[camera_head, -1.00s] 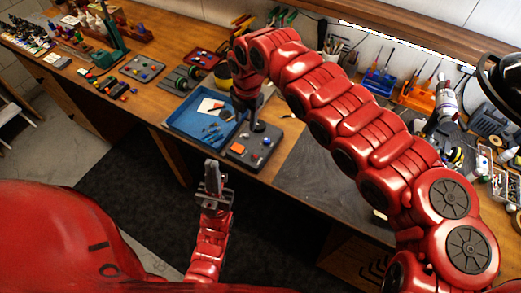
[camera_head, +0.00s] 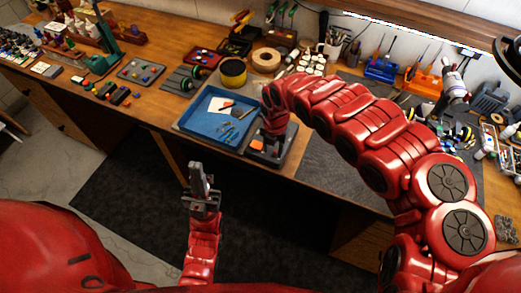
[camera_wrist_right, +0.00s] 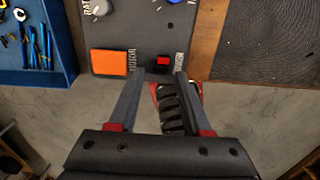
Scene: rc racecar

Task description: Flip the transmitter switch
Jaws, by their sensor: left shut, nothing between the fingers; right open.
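The transmitter is a dark grey panel (camera_head: 287,153) on the bench's front edge, right of the blue tray; it also shows in the right wrist view (camera_wrist_right: 138,28). There it bears a large orange square (camera_wrist_right: 109,63), a small red switch (camera_wrist_right: 163,61), a pale knob (camera_wrist_right: 97,7) and a blue part (camera_wrist_right: 172,1). My right gripper (camera_wrist_right: 160,75) is open, its fingertips just below the red switch in the picture, one to each side; I cannot tell whether they touch the panel. In the head view my right gripper (camera_head: 267,150) partly hides the panel. My left gripper (camera_head: 198,168) is shut and empty, in front of the bench.
The blue tray (camera_head: 184,124) with tools and paper adjoins the panel on the left. A dark mat (camera_head: 335,165) lies to its right. A yellow-and-black roll (camera_head: 233,72) and a tan ring (camera_head: 266,60) stand behind. Dark floor (camera_head: 130,200) lies in front of the bench.

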